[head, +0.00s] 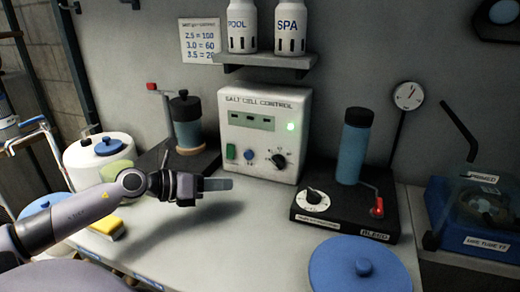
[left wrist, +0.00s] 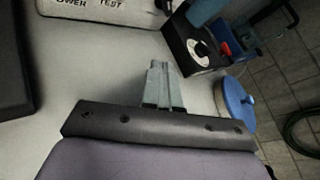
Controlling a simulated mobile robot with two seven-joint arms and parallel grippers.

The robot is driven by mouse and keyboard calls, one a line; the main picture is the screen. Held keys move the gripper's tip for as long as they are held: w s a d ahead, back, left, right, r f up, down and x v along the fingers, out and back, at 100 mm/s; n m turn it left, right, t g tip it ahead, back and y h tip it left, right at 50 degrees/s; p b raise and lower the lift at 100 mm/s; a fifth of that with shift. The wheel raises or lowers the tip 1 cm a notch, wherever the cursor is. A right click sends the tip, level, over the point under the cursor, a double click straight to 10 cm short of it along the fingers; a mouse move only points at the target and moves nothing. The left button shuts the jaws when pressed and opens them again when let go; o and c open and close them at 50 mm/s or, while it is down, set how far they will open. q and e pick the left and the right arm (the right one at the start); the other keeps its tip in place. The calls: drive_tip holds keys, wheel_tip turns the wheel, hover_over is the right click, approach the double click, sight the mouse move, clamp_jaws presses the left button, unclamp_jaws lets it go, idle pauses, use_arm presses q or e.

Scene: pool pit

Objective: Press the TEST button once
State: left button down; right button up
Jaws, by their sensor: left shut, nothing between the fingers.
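The white SALT CELL CONTROL box (head: 288,104) stands against the back wall in the head view, with a small display and a lit green lamp. On its lower front are a green switch (head: 231,152), a blue round button (head: 250,155) and a black knob (head: 279,161). Labels there are too small to read in the head view. The left wrist view shows the box's lower edge (left wrist: 95,14) with POWER and TEST lettering; the button itself is out of that view. My left gripper (head: 228,184) is shut and empty, in front of and below the buttons, apart from the box. It also shows in the left wrist view (left wrist: 160,70).
A black BLEED unit (head: 335,222) with a dial, blue cylinder and red-handled lever stands right of the box. A blue lid (head: 358,268) lies at the front right. A dark stand with a blue-grey canister (head: 187,132) is left of the box. The counter before the box is clear.

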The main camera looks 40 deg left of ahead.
sight(249, 155)
use_arm(q)
drive_tip(key=shift+w, duration=0.4)
use_arm(e)
drive_tip(key=shift+w, duration=0.35)
use_arm(q)
drive_tip(key=shift+s, duration=0.1)
use_arm(e)
drive_tip(key=shift+s, duration=0.15)
